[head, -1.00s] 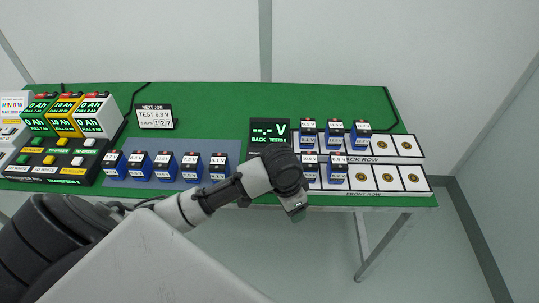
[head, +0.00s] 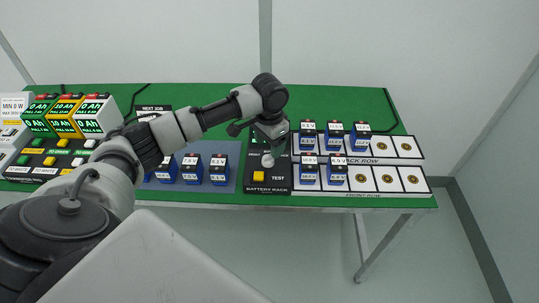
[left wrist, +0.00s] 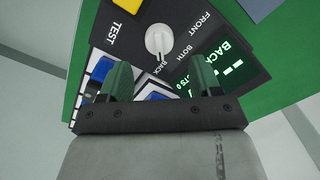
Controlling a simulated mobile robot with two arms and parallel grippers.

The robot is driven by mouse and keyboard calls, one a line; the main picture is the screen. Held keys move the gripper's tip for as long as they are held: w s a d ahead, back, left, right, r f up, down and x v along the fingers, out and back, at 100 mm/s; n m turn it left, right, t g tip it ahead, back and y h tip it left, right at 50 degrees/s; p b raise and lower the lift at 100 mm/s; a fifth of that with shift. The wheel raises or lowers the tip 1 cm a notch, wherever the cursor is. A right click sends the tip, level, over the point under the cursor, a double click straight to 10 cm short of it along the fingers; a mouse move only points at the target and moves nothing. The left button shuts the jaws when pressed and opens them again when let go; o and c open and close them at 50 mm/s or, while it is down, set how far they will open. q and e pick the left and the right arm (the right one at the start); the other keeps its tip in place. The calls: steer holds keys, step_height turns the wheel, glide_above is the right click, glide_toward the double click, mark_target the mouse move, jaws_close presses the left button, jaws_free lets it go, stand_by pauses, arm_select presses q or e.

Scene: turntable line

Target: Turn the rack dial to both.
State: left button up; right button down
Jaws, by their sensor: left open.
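The rack dial (left wrist: 158,38) is a white round knob on the black battery rack panel, with the labels FRONT, BOTH and BACK beside it. Its narrow pointer appears to be toward BACK. The dial also shows in the head view (head: 267,160), just below my left gripper (head: 274,137). In the left wrist view, my left gripper (left wrist: 160,80) is open and empty, with its two green-tipped fingers apart and the dial beyond them. My right gripper is not in view.
A yellow TEST button (head: 258,176) sits on the panel near the dial. Blue batteries (head: 335,172) stand in the two-row rack to the right, and more (head: 218,172) stand on a grey mat to the left. Chargers (head: 90,118) stand at far left.

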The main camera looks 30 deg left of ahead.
mark_target(269, 155)
arm_select(q)
steer(key=shift+f, duration=2.75)
steer(key=shift+r, duration=0.1)
steer(key=c, duration=0.9)
